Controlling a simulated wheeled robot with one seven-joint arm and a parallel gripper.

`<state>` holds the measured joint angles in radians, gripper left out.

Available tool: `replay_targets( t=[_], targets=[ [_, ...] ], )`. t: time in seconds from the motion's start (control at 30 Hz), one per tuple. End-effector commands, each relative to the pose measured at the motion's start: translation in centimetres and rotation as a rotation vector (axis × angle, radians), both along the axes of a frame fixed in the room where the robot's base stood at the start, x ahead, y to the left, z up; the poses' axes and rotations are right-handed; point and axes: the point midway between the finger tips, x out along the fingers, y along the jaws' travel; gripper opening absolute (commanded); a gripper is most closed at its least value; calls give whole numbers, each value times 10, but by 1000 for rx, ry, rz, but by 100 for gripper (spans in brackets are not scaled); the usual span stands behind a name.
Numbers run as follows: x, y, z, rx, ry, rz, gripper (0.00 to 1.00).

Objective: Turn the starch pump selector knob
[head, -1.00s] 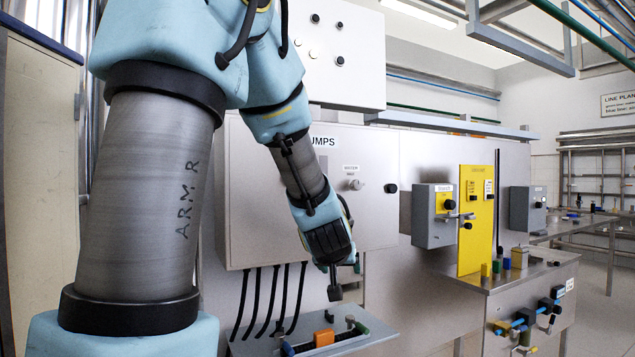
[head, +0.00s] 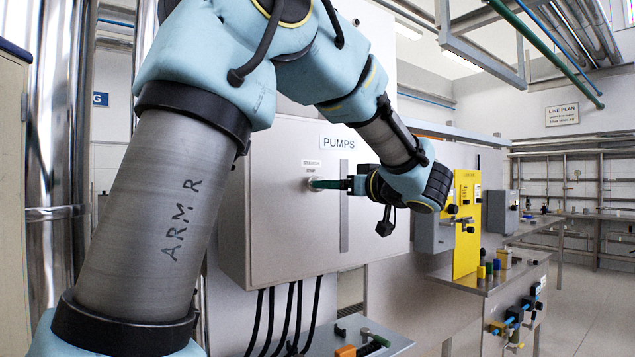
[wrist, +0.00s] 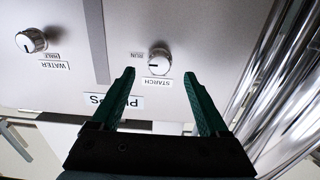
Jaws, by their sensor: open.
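The starch pump selector knob (wrist: 159,62) is a round silver knob with a dark pointer mark on the PUMPS cabinet door. A STARCH label sits beside it. My gripper (wrist: 159,72) is open, with its green fingers on either side of the knob in the wrist view. In the head view, my gripper (head: 315,184) reaches the cabinet door at the knob, which is mostly hidden there by the fingers. I cannot tell whether the fingers touch the knob.
The PUMPS cabinet (head: 290,235) has a vertical grey strip. A second silver knob, labelled WATER (wrist: 31,40), is on the other side of the strip. A yellow panel (head: 466,222) and a bench with coloured pieces stand at the right. Black cables hang below the cabinet.

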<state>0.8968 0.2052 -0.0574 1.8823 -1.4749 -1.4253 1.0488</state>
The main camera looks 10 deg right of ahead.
Motion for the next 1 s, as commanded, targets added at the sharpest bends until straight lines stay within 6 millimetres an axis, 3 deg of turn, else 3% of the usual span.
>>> replay_targets(
  t=[0.3, 0.77, 1.0],
  targets=[
    [48, 23, 1, 1, 0, 2, 78],
    [58, 28, 0, 0, -1, -2, 78],
    [58, 28, 0, 0, -1, -2, 51]
  ],
)
